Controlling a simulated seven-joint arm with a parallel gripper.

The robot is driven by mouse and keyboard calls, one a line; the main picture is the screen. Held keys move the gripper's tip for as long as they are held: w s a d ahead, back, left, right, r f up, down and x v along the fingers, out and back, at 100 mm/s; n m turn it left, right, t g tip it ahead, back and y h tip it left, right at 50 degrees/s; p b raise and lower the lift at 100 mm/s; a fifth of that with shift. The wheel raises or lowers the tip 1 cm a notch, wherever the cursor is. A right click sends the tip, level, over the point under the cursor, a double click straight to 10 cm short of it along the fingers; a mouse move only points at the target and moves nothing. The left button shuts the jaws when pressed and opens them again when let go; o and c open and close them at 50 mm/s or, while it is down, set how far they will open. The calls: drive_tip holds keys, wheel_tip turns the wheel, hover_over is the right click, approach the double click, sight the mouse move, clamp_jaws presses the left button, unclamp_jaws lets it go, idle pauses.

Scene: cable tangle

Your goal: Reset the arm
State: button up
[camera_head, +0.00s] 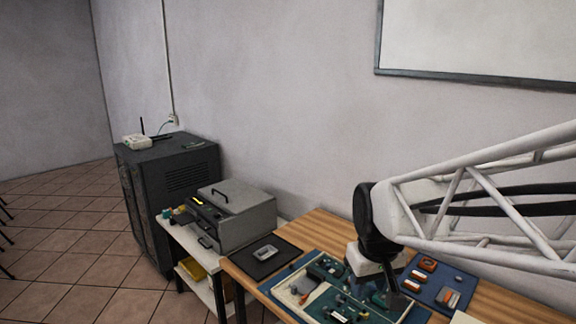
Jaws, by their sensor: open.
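My arm reaches in from the right edge as a white lattice with black cables. My gripper (395,296) points down at its end, below a black joint and a white block. It hangs over the wooden table, near the gap between a tray of parts (293,312) and a blue mat (424,293). The fingers are small and dark here. I see nothing held in them. Whether they touch anything below is hard to tell.
Small parts crowd the tray under my gripper. Orange and white items lie on the blue mat. A black mat (252,267) with a small grey device lies at the table's left end. A grey metal case (245,222) stands on a white side table beside a dark cabinet (185,185).

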drive_tip(key=s+d+m, duration=0.2)
drive_tip(key=s+d, duration=0.1)
drive_tip(key=s, duration=1)
drive_tip(key=shift+s+r+m+t, duration=0.25)
drive_tip(key=shift+r+m+t, duration=0.1)
drive_tip(key=shift+m+t, duration=0.05)
drive_tip(key=shift+o, duration=0.3)
idle(1.2)
